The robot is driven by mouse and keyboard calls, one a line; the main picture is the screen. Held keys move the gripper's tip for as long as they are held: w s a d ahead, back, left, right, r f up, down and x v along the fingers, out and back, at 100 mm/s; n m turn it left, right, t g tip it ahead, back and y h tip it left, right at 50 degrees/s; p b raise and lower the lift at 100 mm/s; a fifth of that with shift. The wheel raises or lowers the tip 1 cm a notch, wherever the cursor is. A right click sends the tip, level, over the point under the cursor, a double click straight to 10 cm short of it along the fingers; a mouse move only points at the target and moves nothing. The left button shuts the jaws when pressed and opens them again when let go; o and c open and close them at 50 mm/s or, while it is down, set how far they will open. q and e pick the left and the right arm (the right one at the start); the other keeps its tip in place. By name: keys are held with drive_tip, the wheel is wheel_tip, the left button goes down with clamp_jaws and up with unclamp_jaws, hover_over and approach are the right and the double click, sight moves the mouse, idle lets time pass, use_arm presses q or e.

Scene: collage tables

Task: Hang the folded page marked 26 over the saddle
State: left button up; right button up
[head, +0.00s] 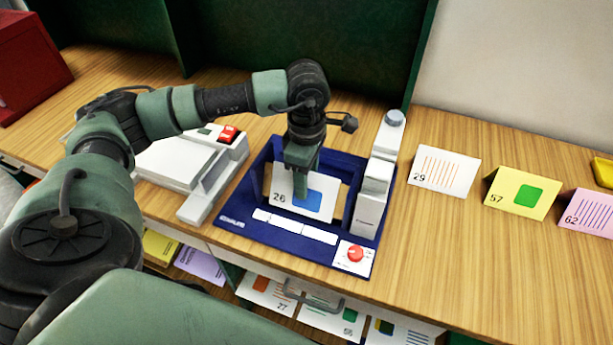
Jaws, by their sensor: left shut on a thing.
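The folded page marked 26 (311,203) is white with a blue square. It is upright in the middle of a dark blue stapling machine (227,213). My left gripper (299,193) comes down from above and is shut on the page's top edge. The saddle is mostly hidden behind the page and gripper, so I cannot tell whether the page rests on it or is held just above it. My right gripper is not in view.
A white device with a red switch (228,134) stands left of the machine. A white column (374,185) rises at its right side and a red button (355,254) sits at its front. Folded pages 29 (444,168), 57 (519,195) and 62 (588,212) stand at right. More pages lie below.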

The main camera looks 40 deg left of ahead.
use_arm(q)
drive_tip(key=o, duration=1.4)
wheel_tip(320, 180, up, 8)
drive_tip(key=shift+f+b, duration=0.1)
drive_tip(key=shift+b, duration=0.8)
